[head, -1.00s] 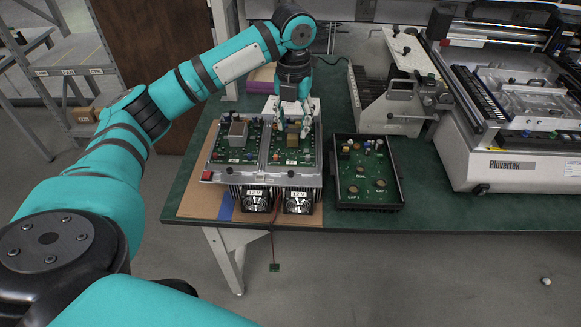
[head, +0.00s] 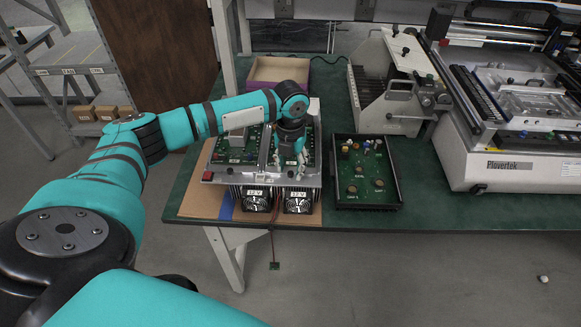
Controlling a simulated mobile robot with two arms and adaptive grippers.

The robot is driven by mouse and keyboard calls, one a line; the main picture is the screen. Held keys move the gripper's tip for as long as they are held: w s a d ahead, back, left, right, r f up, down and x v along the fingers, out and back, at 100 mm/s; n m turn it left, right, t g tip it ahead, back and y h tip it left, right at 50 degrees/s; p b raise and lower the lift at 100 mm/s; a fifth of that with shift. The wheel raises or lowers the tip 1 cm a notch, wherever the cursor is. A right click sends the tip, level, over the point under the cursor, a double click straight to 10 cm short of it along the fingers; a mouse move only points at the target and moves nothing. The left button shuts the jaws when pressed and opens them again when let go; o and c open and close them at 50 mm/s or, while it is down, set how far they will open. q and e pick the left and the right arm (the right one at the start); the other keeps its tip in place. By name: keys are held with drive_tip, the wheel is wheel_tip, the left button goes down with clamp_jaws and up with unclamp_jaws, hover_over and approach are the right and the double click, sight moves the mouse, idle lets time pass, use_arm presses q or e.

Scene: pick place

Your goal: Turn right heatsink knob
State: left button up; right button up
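The power unit (head: 312,183) stands on the bench with two green circuit boards on top, a left board (head: 225,152) and a right board (head: 310,140). Two heatsink fans labelled 12 V, the left one (head: 256,202) and the right one (head: 298,203), face the front edge. My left gripper (head: 289,160) points down over the right board, low and close to its parts. Its fingers look spread apart, one on each side. The wrist covers much of the right board, and I cannot make out a knob under it. My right gripper is not in view.
A black tray with a green board (head: 367,196) lies just right of the unit. A metal rack fixture (head: 395,110) and a large Plovertek machine (head: 508,172) stand farther right. An open box (head: 278,72) is behind the unit. The front right bench strip is clear.

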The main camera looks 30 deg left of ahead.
use_arm(q)
drive_tip(key=shift+f, duration=0.65)
clamp_jaws()
drive_tip(key=shift+r, duration=0.1)
